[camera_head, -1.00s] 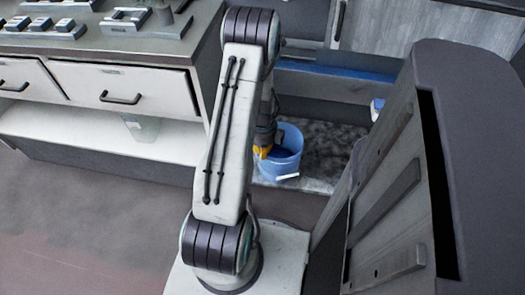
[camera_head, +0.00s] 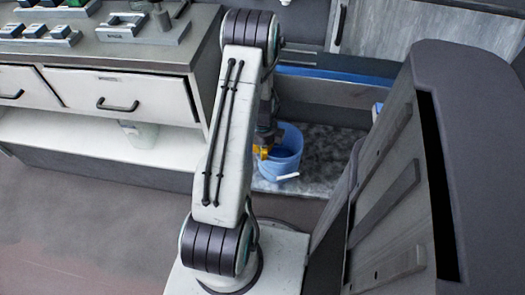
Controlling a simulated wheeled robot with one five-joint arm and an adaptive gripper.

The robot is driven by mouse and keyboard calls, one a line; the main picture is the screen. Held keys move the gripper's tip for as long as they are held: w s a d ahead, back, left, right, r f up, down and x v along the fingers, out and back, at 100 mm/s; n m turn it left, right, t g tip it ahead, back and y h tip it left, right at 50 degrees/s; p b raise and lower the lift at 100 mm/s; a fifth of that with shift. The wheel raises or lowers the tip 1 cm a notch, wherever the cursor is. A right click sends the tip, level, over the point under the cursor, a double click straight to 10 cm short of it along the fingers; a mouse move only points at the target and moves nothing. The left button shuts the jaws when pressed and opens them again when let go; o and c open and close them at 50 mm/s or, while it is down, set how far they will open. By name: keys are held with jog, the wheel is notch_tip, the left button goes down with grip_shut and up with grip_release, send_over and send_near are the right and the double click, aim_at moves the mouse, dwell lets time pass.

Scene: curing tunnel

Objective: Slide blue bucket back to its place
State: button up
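The blue bucket (camera_head: 285,160) stands upright on a grey mottled slab (camera_head: 325,150), just right of my arm. A white handle grip lies across its front. My gripper (camera_head: 262,152) is at the bucket's left rim, partly hidden behind my own arm. Yellow parts show at the rim, and they seem to touch or overlap it. The fingertips are too small and covered to tell whether they are open or shut on the rim.
A drawer cabinet (camera_head: 115,95) with an open lower shelf stands left; a pale translucent container (camera_head: 140,132) sits on that shelf. A tall grey panelled unit (camera_head: 400,190) closes off the right. A blue strip (camera_head: 340,75) runs behind the slab. Floor at lower left is clear.

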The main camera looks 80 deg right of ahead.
jog(key=o, duration=0.4)
notch_tip(320, 180, up, 12)
dwell(0.7)
jog(key=shift+s, duration=0.1)
dwell(0.8)
